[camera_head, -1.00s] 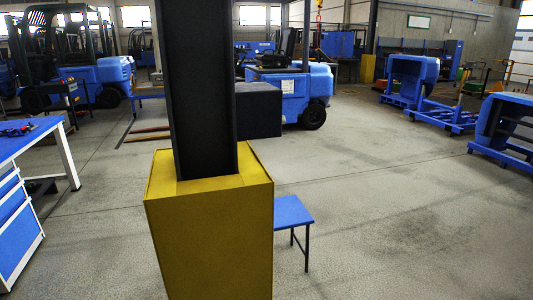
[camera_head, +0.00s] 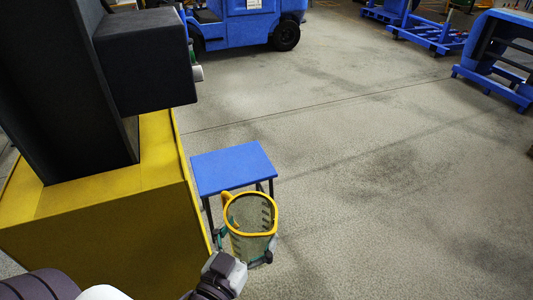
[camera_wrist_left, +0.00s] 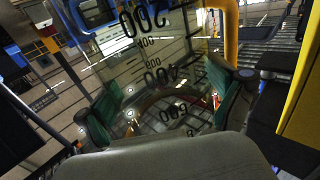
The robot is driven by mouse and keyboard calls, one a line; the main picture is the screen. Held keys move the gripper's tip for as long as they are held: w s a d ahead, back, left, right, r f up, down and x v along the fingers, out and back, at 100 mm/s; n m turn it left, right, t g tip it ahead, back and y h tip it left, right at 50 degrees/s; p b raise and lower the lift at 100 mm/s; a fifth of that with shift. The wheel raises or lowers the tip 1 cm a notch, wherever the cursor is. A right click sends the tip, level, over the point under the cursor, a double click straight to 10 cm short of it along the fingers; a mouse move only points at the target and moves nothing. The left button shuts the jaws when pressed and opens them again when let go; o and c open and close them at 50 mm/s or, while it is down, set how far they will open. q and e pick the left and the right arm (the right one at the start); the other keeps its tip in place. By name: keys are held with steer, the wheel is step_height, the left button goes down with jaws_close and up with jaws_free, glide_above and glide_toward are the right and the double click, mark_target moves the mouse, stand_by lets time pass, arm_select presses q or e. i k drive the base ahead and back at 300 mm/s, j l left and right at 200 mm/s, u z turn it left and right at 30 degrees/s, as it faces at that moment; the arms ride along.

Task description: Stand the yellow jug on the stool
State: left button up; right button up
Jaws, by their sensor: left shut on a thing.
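The yellow jug (camera_head: 251,218) is see-through, with a yellow rim and dark markings. It is upright or nearly so in the head view, in front of the stool's near edge in the picture. My left gripper (camera_head: 246,246) is shut on it, one green-padded finger on each side. In the left wrist view the jug (camera_wrist_left: 160,72) fills the middle between the fingers of the gripper (camera_wrist_left: 160,100). The stool (camera_head: 232,167) has a bare, flat blue top and dark legs, partly hidden by the jug. My right gripper is not in view.
A large yellow base (camera_head: 110,225) with a dark column stands close left of the stool. A black block (camera_head: 146,62) juts out beside the column. Blue machines (camera_head: 245,22) stand farther back. The floor (camera_head: 390,190) to the right is clear.

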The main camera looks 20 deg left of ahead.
mark_target(232, 164)
steer(key=i+l+u, duration=0.3)
steer(key=i, duration=0.25)
steer(key=i+l+u, duration=0.25)
steer(key=i, duration=0.25)
